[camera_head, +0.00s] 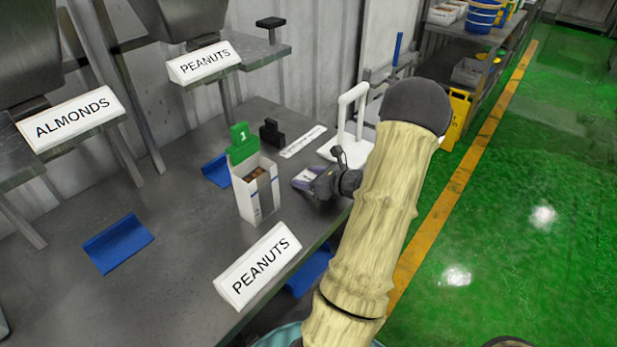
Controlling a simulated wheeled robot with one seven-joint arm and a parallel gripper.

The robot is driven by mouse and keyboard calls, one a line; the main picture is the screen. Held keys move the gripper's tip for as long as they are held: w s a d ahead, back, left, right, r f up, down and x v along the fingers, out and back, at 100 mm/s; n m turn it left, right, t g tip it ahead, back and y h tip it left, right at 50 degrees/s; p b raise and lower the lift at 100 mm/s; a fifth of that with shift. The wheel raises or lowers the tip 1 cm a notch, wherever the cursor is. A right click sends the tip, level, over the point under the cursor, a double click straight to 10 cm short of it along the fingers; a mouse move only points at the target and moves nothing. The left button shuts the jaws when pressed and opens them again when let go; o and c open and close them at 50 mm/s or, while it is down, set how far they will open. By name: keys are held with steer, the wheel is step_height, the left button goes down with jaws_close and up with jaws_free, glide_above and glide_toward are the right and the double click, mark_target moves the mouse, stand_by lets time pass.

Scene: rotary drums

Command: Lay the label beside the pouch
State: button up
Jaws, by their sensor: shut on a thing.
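My gripper (322,182) is over the right part of the steel table, beside the white carton. It is shut on a small purple-and-white piece (305,178), which shows just left of the fingers. I cannot tell whether this piece is the label or the pouch. The fingers hide part of it, and I cannot tell whether it touches the table. A white strip with dark print (303,141) lies flat on the table behind it. No other thing is clearly a pouch.
An open white carton (257,195) with a green "1" tag (240,140) stands left of my gripper. A white stand (348,125) and a black block (272,133) are behind. PEANUTS sign (258,265) is at the front edge. Blue holder (118,243) lies left; bare table lies between.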

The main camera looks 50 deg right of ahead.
steer(key=o, duration=1)
steer(key=shift+r, duration=0.2)
steer(key=v, duration=1.2)
steer(key=shift+f+p, duration=0.1)
steer(key=shift+p, duration=0.25)
